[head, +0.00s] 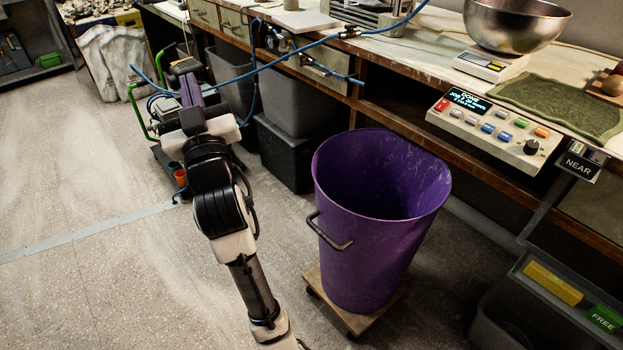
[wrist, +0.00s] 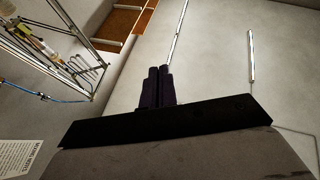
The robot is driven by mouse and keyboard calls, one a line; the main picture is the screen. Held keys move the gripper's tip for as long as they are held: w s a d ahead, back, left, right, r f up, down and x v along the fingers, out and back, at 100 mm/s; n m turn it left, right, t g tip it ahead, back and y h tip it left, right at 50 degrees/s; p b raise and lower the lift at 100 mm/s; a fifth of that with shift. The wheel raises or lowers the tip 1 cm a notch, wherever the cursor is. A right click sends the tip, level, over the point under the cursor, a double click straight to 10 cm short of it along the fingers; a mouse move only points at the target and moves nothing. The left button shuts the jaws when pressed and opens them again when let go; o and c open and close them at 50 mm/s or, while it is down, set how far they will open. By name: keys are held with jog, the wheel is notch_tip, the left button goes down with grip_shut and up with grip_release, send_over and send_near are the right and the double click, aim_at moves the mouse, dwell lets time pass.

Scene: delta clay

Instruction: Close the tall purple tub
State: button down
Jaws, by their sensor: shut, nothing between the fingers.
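The tall purple tub (head: 368,255) stands upright right of centre in the head view. Its top is open and I see down into its inside; no lid shows on it. A dark bar handle (head: 331,238) sticks out on its left side. My gripper (wrist: 158,70) shows in the wrist view with its two dark fingers together and nothing held. It points up towards a pale ceiling and lights, and the tub is not in that view. In the head view my arm rises left of the tub, apart from it; its fingers are not clear there.
The tub stands on a wheeled wooden dolly (head: 390,312). Behind it runs a long workbench with a control panel (head: 497,124), a scale (head: 490,64) and a steel bowl (head: 515,22). Grey bins (head: 295,103) and a blue hose (head: 300,47) lie behind my arm. The floor at left is clear.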

jog(key=w+d+f+m+g+h+p, duration=0.3)
jog(key=w+d+f+m+h, duration=0.1)
jog(key=w+d+f+h, duration=0.7)
jog(key=s+f+n+g+h+p, duration=0.1)
jog(key=s+f+n+h, duration=0.4)
jog(key=f, duration=0.5)
jog(key=s+f+n+h+p, duration=0.1)
jog(key=s+f+n+h, duration=0.1)
jog(key=s+f+n, duration=0.6)
jog(key=m+p, duration=0.1)
jog(key=m, duration=0.1)
send_near(317, 181)
jog(key=w+a, duration=0.2)
jog(key=w, duration=0.1)
jog(key=d, duration=0.1)
jog(key=w+d, duration=0.1)
jog(key=d+p, duration=0.1)
jog(key=shift+w+d+r, duration=0.15)
jog(key=shift+w+r, duration=0.2)
jog(key=shift+w, duration=0.05)
jog(key=shift+w+d, duration=0.15)
jog(key=shift+d, duration=0.25)
